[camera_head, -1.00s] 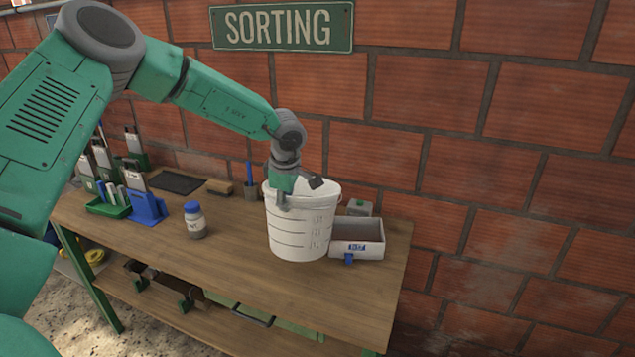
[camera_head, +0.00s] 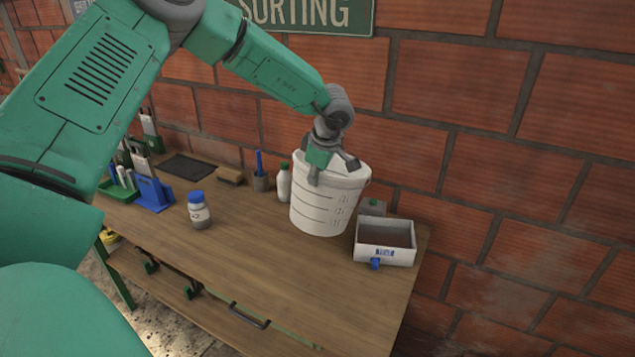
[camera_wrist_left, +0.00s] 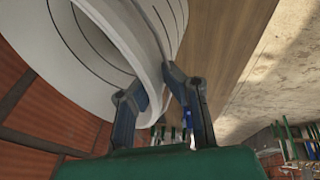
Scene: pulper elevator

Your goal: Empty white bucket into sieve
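The white bucket (camera_head: 330,207), with graduation lines on its side, is at the right part of the bench and looks slightly tilted and a little raised. My left gripper (camera_head: 314,180) is at its rim on the near left side. In the left wrist view the fingers (camera_wrist_left: 157,80) sit on either side of the bucket's rim and wall (camera_wrist_left: 145,45), pinching it. The visible part of the bucket's inside looks pale; its contents are hidden. I cannot pick out a sieve for certain. My right gripper is not in view.
A white open box (camera_head: 384,254) with a blue tab stands right of the bucket on the wooden bench (camera_head: 270,265). A white bottle (camera_head: 284,184), a blue-capped jar (camera_head: 199,212) and a pen cup (camera_head: 260,181) stand left. The brick wall (camera_head: 500,190) is close behind.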

